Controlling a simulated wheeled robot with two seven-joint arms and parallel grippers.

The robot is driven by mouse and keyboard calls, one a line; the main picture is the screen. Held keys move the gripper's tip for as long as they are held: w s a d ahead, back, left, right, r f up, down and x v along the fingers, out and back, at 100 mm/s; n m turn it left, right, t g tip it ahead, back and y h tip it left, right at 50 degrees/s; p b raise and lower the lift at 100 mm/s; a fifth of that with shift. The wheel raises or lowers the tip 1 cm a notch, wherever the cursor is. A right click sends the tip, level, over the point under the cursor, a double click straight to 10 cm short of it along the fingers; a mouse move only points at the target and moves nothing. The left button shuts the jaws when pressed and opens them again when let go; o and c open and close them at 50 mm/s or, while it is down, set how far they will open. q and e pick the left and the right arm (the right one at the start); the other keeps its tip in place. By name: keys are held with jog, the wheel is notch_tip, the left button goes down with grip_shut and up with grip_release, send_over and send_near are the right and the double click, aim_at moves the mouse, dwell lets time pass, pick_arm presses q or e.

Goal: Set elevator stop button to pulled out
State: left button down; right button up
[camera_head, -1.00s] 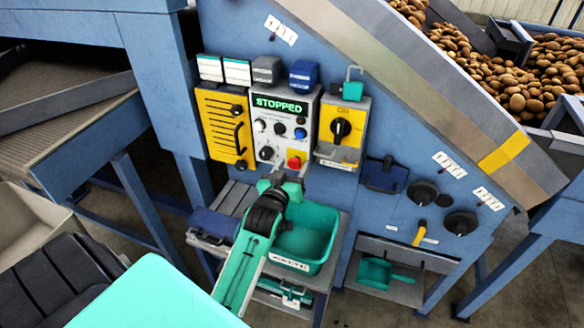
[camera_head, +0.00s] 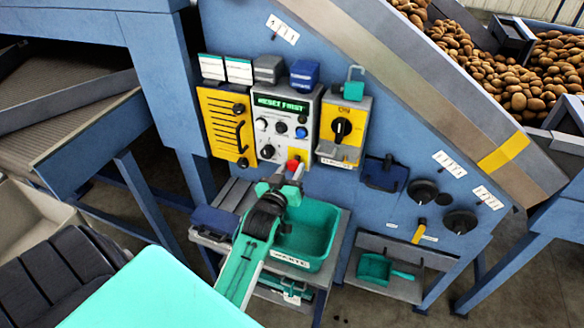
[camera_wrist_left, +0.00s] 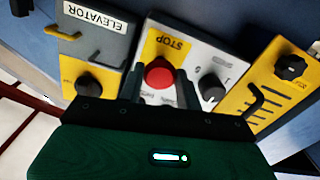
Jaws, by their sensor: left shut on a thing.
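The red elevator stop button (camera_head: 293,165) sits at the lower right of the grey control panel (camera_head: 258,117), on a yellow patch marked STOP. In the left wrist view the red button (camera_wrist_left: 159,73) shows between the fingers of my left gripper (camera_wrist_left: 160,88). My left gripper (camera_head: 283,176) is shut on the button from below in the head view. The panel's green display (camera_head: 282,103) reads "RESET FIRST". The button's stem and the exact finger contact are hidden. My right gripper is not in view.
A yellow door with a black handle (camera_head: 228,125) is left of the panel. A yellow switch box with a black knob (camera_head: 341,128) is right of it. A teal bin (camera_head: 308,232) stands below, close under my left arm.

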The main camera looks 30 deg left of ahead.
pick_arm(q)
jog(key=c, duration=0.9)
grip_release()
jog(key=shift+s, duration=0.1)
jog(key=shift+c, duration=0.2)
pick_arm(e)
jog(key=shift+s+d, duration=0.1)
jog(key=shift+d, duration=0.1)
pick_arm(q)
jog(key=shift+s, duration=0.15)
jog(key=shift+s+d, duration=0.15)
jog(key=shift+s, duration=0.15)
jog(key=b+v, duration=0.1)
jog(key=v, duration=1.2)
jog(key=shift+b, duration=0.35)
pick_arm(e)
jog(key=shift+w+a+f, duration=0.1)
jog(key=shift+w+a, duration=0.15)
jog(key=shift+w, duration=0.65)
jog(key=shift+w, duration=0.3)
